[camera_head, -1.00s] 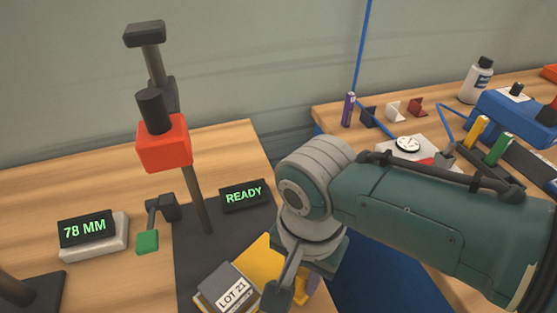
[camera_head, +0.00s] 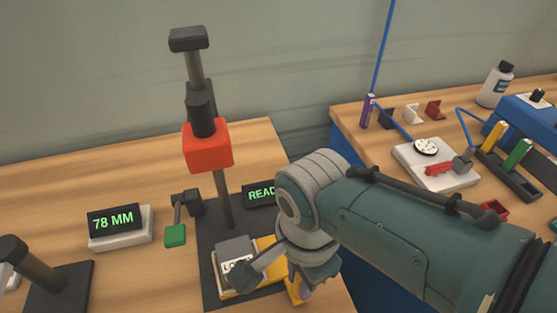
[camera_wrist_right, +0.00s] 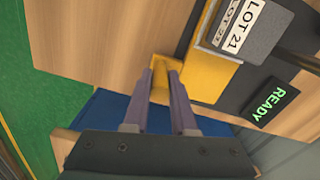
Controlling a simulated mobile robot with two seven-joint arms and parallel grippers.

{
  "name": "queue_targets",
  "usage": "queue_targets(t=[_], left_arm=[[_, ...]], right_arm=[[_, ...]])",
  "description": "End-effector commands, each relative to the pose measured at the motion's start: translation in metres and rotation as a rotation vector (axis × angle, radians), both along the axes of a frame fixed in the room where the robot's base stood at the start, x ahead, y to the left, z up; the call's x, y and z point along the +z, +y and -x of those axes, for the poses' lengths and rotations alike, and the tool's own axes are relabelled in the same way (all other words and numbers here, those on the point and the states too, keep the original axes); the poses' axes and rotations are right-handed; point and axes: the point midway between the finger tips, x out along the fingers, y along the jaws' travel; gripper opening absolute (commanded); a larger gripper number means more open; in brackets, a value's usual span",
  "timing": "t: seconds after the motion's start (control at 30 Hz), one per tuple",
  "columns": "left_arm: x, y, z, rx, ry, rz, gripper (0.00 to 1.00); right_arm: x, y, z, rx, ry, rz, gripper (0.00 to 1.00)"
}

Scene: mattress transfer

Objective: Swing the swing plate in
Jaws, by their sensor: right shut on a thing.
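The yellow swing plate (camera_head: 262,282) lies low over the dark base of a press stand, partly hidden by my right arm. A grey block labelled LOT 21 (camera_head: 236,247) sits on it, below the red press head (camera_head: 207,146). In the right wrist view the plate (camera_wrist_right: 213,72) has a yellow tab (camera_wrist_right: 162,92) sticking out at its edge. My right gripper (camera_wrist_right: 165,78) is shut on this tab, one finger on each side. It also shows in the head view (camera_head: 298,288), mostly covered by its own wrist. My left gripper is out of view.
A READY display (camera_head: 260,195) stands behind the plate, partly covered by my arm. A green-tipped lever (camera_head: 176,235) and a 78 MM display (camera_head: 115,221) are left of the stand. A second table with several small items is at the right.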

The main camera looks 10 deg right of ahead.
Motion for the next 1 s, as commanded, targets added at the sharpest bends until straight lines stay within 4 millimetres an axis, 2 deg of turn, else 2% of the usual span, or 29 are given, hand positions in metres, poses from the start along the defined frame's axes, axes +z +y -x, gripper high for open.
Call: queue_targets(t=[0.8,0.83,1.0], left_arm=[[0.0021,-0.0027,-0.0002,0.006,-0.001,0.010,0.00],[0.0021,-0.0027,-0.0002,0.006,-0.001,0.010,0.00],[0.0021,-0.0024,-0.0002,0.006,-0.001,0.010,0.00]], right_arm=[[0.0005,0.0003,-0.0012,-0.067,-0.001,0.000,0.00],[0.0005,0.0004,-0.0011,-0.067,-0.001,0.000,0.26],[0.0004,0.0003,-0.0012,-0.066,-0.001,0.000,0.45]])
